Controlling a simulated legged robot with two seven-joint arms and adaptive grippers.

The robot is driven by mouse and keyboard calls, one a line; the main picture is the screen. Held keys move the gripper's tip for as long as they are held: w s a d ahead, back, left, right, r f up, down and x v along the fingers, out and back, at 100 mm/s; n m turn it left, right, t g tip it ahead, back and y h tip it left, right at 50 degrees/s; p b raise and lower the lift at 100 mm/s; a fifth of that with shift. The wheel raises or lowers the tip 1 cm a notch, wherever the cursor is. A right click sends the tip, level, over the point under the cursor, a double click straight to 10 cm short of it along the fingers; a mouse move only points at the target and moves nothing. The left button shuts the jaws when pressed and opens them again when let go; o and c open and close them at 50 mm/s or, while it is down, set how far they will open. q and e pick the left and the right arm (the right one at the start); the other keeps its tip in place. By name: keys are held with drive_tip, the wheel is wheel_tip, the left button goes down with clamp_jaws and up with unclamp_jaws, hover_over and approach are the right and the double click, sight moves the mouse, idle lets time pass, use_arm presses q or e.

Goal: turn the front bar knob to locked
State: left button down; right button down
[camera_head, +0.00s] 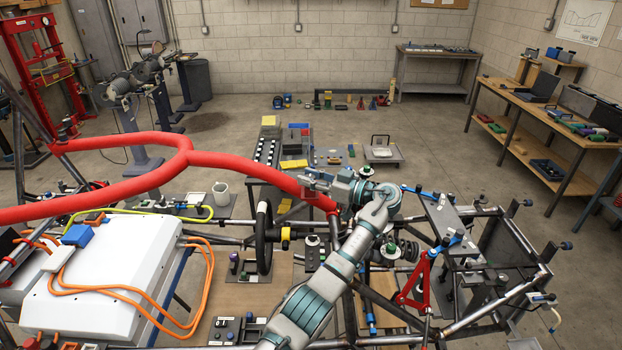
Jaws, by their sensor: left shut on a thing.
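My left gripper (316,184) is at the middle of the chassis, above the right end of the red padded bar (255,170). Its arm rises from the bottom of the picture and the gripper points left. It is shut on a small part that its fingers mostly hide, which I take to be the front bar knob. I cannot make out the knob's marking or which way it is turned. My right gripper is not in view.
The tube chassis (495,322) fills the lower right. A white battery box (110,285) with orange cables stands at lower left. A black steering wheel (263,238) is just left of my arm. Open floor (440,130) lies behind the chassis.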

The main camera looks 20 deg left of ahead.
sight(312, 175)
use_arm(q)
drive_tip(key=shift+f+n+g, duration=0.25)
drive_tip(key=shift+n+g, duration=0.05)
drive_tip(key=shift+g, duration=0.2)
drive_tip(key=c, duration=1)
unclamp_jaws()
drive_tip(key=shift+o, duration=0.9)
drive_tip(key=shift+w, duration=0.15)
drive_tip(key=shift+a, duration=0.1)
drive_tip(key=shift+r, duration=0.1)
wheel_tip(312, 175, up, 8)
drive_tip(key=shift+w+f, duration=0.1)
drive_tip(key=shift+f, duration=0.05)
drive_tip(key=shift+w+r, duration=0.1)
drive_tip(key=shift+r, duration=0.9)
